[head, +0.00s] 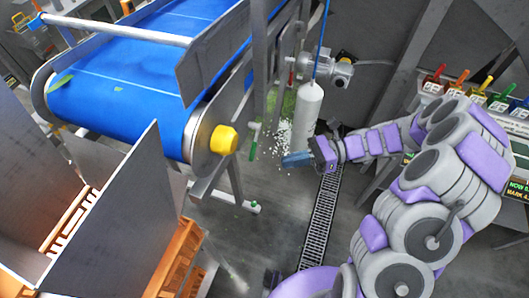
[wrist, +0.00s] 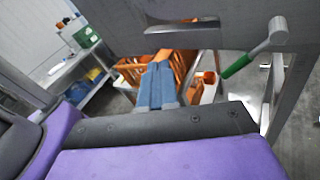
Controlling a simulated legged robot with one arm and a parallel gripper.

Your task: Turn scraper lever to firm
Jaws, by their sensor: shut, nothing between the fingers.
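The scraper lever (wrist: 236,66) shows in the wrist view as a grey metal arm with a green grip, mounted on a grey metal plate at the upper right. Its grip points down and to the left. In the head view a small green-ended lever (head: 253,142) hangs beside the conveyor's end and looks like the same one. My gripper (head: 284,160) is to the right of it in the head view, apart from it. In the wrist view my gripper (wrist: 160,66) has its blue fingers together, empty, left of the green grip. Any firm marking is not readable.
The blue conveyor belt (head: 135,65) ends at a roller with a yellow hub (head: 223,140). A white cylinder (head: 307,103) hangs close to my gripper. A floor drain (head: 321,220) runs below. Orange crates (wrist: 204,82) stand behind the plate.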

